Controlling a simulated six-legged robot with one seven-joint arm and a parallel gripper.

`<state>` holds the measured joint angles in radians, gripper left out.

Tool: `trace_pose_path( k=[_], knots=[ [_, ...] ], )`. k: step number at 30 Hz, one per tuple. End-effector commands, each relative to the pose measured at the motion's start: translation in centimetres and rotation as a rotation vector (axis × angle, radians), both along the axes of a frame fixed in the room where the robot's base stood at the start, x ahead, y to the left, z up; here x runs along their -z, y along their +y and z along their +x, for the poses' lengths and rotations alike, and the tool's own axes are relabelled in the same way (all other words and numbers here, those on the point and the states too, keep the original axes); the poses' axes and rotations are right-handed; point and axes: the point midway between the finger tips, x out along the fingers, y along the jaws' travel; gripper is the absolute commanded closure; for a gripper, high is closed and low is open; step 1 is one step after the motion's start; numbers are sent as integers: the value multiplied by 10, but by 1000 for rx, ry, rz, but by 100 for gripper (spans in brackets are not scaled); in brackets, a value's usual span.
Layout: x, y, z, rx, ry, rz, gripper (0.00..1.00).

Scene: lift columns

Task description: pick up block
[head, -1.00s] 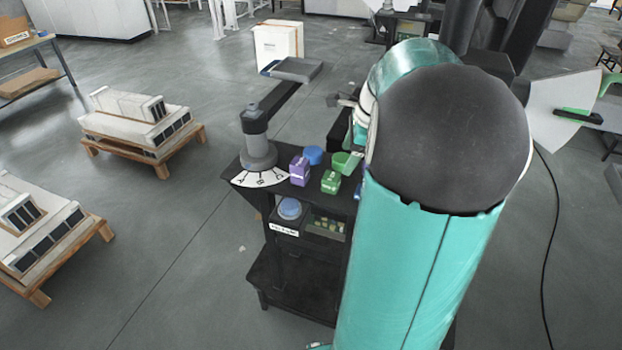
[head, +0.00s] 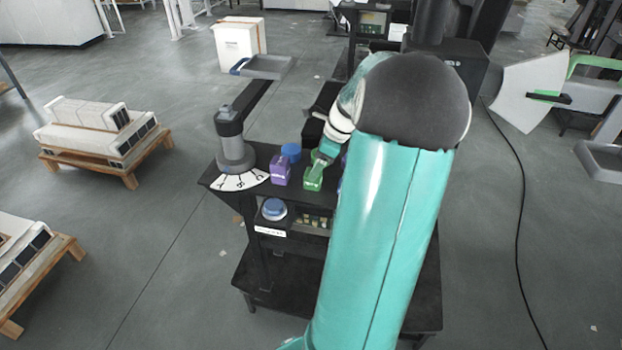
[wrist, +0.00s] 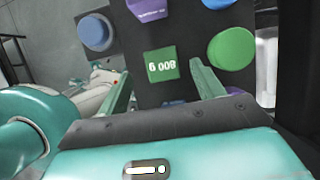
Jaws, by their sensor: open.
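A green block (head: 313,181) stands on the black cart top, in front of my gripper (head: 323,158). In the wrist view the green block (wrist: 162,66) shows an upside-down "800 g" label and appears between the two teal fingers of my open gripper (wrist: 160,70). I cannot tell how far the fingertips are above it. A purple block (head: 281,171) stands to its left in the head view; it also shows at the top of the wrist view (wrist: 148,9). A bluish piece (wrist: 173,103) shows partly at the gripper's base.
A blue round piece (head: 291,152) is behind the purple block. A green round piece (wrist: 231,48) lies beside the green block. A grey column with an arm (head: 234,145) and lettered dial (head: 240,181) stands at the cart's left end. A blue button (head: 274,208) is below.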

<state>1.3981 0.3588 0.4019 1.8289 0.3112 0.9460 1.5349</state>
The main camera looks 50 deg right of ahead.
Motion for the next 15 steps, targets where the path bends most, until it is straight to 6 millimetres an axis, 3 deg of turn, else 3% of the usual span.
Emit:
trace_pose_path(
  k=[9, 15],
  knots=[
    [40, 4, 13, -2, 1, 5, 33],
    [51, 6, 20, -2, 0, -1, 33]
  ],
)
